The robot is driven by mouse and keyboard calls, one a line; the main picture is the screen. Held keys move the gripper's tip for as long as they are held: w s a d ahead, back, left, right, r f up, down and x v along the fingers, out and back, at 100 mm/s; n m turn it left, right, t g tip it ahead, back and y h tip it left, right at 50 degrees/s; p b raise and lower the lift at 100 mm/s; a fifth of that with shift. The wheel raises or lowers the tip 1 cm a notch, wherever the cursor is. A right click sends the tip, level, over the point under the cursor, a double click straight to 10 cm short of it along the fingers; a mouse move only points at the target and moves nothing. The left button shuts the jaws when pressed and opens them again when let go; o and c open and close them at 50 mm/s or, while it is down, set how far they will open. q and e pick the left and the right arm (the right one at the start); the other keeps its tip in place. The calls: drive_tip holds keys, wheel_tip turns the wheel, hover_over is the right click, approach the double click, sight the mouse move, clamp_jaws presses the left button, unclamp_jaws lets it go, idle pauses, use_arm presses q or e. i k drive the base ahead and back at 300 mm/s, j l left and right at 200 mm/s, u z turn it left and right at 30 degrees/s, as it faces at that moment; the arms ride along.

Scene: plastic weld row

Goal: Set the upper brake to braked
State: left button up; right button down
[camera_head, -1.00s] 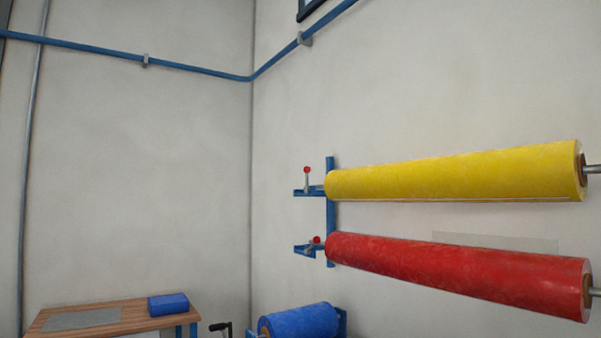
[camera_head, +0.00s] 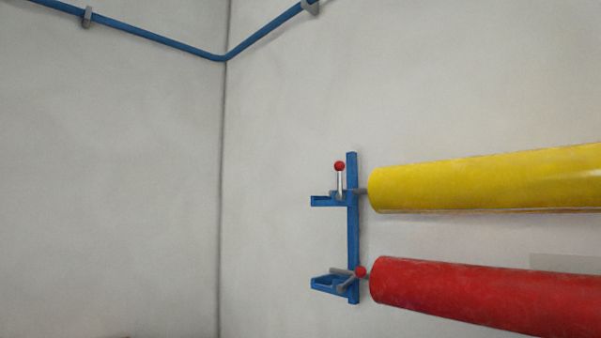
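The upper brake lever (camera_head: 339,180) stands upright at the left end of the yellow roll (camera_head: 480,182), with a red ball knob on top. It sits on the upper blue bracket arm (camera_head: 325,201). The lower brake lever (camera_head: 350,281) lies tilted low beside the red roll (camera_head: 470,292), its red knob pointing toward me. Neither gripper shows in the head view.
A blue upright post (camera_head: 352,235) on the wall carries both bracket arms. A blue pipe (camera_head: 160,40) runs along the walls above. The space left of the brackets is clear, with bare wall behind.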

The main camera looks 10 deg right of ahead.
sight(339, 167)
drive_tip(key=i+j+z, duration=0.1)
drive_tip(key=i+j, duration=0.95)
drive_tip(key=j, duration=0.1)
